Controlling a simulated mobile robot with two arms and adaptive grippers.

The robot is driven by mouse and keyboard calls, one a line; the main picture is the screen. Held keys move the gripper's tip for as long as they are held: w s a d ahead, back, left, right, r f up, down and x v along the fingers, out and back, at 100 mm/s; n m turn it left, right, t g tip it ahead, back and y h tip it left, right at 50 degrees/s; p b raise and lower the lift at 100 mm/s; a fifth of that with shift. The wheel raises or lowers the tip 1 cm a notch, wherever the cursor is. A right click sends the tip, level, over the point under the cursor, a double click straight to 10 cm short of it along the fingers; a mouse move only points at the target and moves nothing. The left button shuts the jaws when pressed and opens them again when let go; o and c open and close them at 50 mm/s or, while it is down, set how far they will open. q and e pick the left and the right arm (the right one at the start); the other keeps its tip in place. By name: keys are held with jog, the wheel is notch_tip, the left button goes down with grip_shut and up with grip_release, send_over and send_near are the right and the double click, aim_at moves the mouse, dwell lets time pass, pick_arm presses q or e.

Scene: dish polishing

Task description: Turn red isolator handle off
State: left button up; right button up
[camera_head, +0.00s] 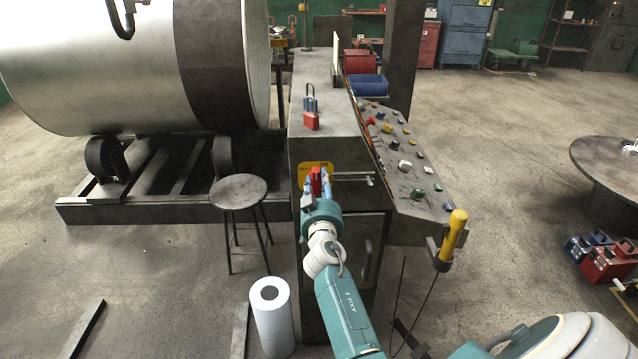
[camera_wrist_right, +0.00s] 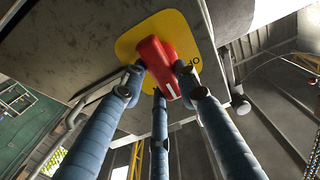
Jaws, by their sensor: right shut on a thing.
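The red isolator handle (camera_head: 316,181) sits on a yellow plate (camera_head: 303,169) on the front of the grey cabinet (camera_head: 308,152). My right gripper (camera_head: 317,187) is at the handle with its fingers closed around it. In the right wrist view the red handle (camera_wrist_right: 156,62) stands between the blue fingers, with the yellow plate (camera_wrist_right: 128,42) behind it. Letters show on the plate by the handle, partly covered by a finger. In the head view the fingers hide part of the handle. My left gripper is not in view.
A red padlock (camera_head: 311,121) stands on the cabinet top. A sloped control panel (camera_head: 408,165) with several buttons is to the right. A yellow-handled pendant (camera_head: 453,233) stands at its lower end. A stool (camera_head: 239,192) and a white roll (camera_head: 272,316) stand on the floor to the left.

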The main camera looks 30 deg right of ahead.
jog(key=shift+n, duration=0.4)
jog(key=shift+w+a+n+b, duration=0.1)
jog(key=shift+n+b, duration=0.5)
jog(key=shift+n, duration=0.4)
jog(key=n, duration=0.2)
jog(key=shift+w+a+n+b, duration=0.1)
jog(key=shift+a+n+b, duration=0.05)
jog(key=shift+n+b, duration=0.25)
jog(key=n, duration=0.4)
jog(key=shift+w+a+b, duration=0.15)
jog(key=shift+a+b, duration=0.1)
jog(key=shift+b, duration=0.1)
jog(key=n, duration=0.4)
jog(key=shift+w+a+n, duration=0.1)
jog(key=shift+a+n, duration=0.05)
jog(key=shift+n, duration=0.25)
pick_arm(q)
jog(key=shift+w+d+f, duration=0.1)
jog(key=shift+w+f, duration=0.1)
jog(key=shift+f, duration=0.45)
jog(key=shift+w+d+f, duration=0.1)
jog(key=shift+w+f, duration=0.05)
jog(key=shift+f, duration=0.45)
pick_arm(e)
jog(key=shift+w+a+f+n, duration=0.1)
jog(key=shift+f+n, duration=0.05)
jog(key=shift+n, duration=1.75)
